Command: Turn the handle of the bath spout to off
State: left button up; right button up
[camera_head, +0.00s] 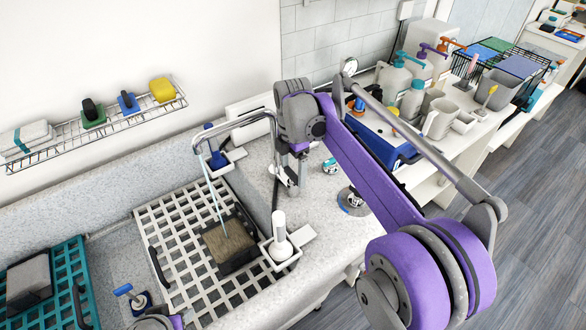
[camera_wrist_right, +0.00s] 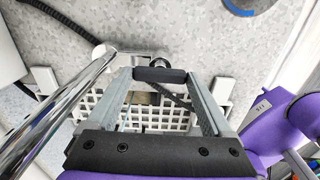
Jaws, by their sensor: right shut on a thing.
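The chrome bath spout (camera_head: 235,122) arches left over a white slatted grid. A thin blue water stream (camera_head: 214,195) falls from its mouth. The spout's tube also crosses the left of the right wrist view (camera_wrist_right: 65,102). My right gripper (camera_head: 288,178) is at the spout's base on the counter. In the right wrist view a dark handle bar (camera_wrist_right: 160,74) lies across between the tips of my right gripper (camera_wrist_right: 163,78), which is shut on it. The handle is too small in the head view to judge its angle. My left gripper's fingers are out of view.
A dark tray with a brown top (camera_head: 229,246) sits on the white grid (camera_head: 180,225). A white holder with an upright bottle (camera_head: 281,240) stands beside it. Pump bottles and a blue bin (camera_head: 385,140) stand to the right. A wire shelf (camera_head: 60,143) hangs on the wall.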

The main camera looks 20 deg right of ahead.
jog(key=m, duration=0.8)
jog(key=shift+m+p, duration=0.3)
jog(key=shift+p, duration=0.1)
jog(key=m, duration=0.4)
jog(key=shift+m, duration=2.5)
jog(key=o, duration=1.1)
jog(key=shift+o, duration=0.2)
jog(key=shift+r, duration=0.1)
